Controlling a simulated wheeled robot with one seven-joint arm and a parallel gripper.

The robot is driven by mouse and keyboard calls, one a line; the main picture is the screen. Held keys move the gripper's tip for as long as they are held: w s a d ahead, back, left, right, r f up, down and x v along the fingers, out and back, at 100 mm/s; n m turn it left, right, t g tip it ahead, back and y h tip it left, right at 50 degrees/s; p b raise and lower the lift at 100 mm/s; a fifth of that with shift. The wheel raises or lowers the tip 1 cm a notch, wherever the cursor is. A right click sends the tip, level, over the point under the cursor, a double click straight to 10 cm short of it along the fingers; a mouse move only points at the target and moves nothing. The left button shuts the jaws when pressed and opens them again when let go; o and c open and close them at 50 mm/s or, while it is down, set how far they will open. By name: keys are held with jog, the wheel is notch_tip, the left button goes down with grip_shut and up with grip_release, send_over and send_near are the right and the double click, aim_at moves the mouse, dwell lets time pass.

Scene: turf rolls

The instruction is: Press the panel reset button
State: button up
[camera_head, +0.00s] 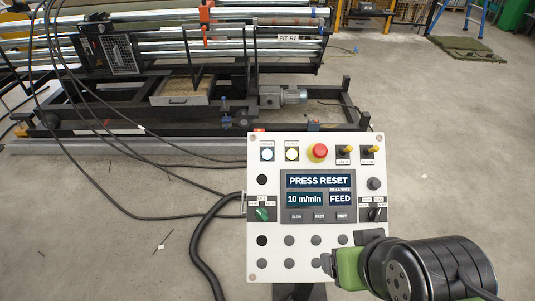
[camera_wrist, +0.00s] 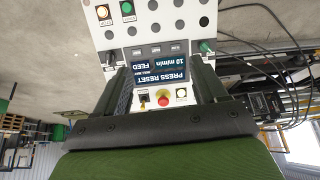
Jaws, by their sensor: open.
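The control panel (camera_head: 261,215) is a white upright board facing me, with a display (camera_head: 318,195) reading "PRESS RESET" and "10 m/min FEED". Its top row has a pale blue-white button (camera_head: 267,155) at the far left under a small label that looks like RESET. Beside it are a white button (camera_head: 292,154) and a red mushroom button (camera_head: 318,152). My gripper (camera_head: 349,252) is in front of the panel's lower right, open and empty. The wrist view shows the panel upside down between my two fingers (camera_wrist: 164,70); the pale blue-white button is hidden there, apparently behind the right finger.
A thick black cable (camera_head: 200,252) runs left of the panel. A frame machine with metal rollers (camera_head: 170,50) stands behind. Floor at right is clear.

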jog(key=shift+c, duration=0.4)
grip_shut()
dwell(1.3)
